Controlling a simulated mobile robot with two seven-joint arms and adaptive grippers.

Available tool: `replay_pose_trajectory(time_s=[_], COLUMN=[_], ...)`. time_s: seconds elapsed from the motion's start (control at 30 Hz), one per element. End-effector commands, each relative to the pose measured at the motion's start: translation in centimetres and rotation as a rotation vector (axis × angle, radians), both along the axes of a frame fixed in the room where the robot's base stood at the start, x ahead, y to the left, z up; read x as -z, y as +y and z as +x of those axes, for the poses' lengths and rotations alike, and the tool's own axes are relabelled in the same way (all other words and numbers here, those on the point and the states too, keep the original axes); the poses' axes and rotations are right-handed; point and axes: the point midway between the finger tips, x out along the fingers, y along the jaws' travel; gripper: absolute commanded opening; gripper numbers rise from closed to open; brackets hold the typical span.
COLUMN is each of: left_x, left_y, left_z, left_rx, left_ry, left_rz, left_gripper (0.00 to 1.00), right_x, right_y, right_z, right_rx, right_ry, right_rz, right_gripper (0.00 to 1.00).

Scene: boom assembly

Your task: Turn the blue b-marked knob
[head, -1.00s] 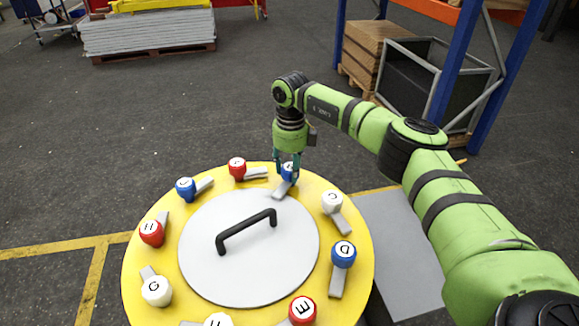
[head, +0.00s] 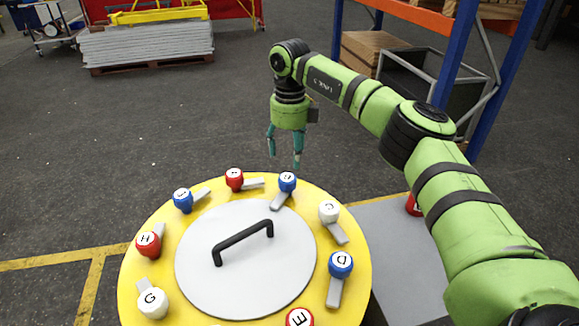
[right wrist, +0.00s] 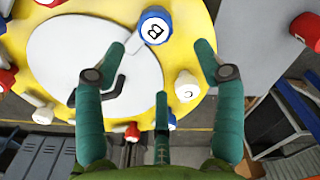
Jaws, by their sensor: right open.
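The blue B-marked knob (head: 287,182) stands at the far edge of the round yellow panel (head: 145,232), with its grey lever pointing in toward the panel's centre. My left gripper is out of view.
A red knob (head: 234,180) and a white C knob (head: 328,212) flank the B knob; several other lettered knobs ring the panel. A black handle (head: 243,240) rises from the central grey disc (head: 200,275). A blue-posted rack (head: 462,95) stands behind my right arm.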

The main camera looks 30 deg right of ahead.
Motion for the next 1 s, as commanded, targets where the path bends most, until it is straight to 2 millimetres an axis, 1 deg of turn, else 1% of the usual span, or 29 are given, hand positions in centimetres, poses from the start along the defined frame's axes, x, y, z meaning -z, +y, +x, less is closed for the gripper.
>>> replay_pose_trajectory(time_s=[0.03,0.1,0.23,0.77,0.87,1.0], left_x=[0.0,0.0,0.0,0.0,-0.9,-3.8], left_y=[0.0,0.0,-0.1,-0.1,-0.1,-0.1], left_z=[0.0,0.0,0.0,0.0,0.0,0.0], left_rx=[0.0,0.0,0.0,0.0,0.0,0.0], left_ry=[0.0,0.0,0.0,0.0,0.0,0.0], left_rz=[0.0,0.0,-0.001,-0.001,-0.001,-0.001], left_gripper=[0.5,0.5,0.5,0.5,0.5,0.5], right_x=[-0.9,-1.7,-2.7,-2.8,-3.7,-6.7], right_y=[0.0,0.0,0.0,0.0,-0.1,-0.1], right_z=[0.1,0.0,0.0,0.0,0.0,0.0], right_rx=[0.0,0.0,0.0,0.0,0.0,0.0], right_ry=[-0.003,-0.001,0.0,0.001,0.0,0.0], right_rz=[0.001,0.0,0.0,0.0,0.0,0.0], right_gripper=[0.69,0.69,0.69,0.69,0.69,0.69])
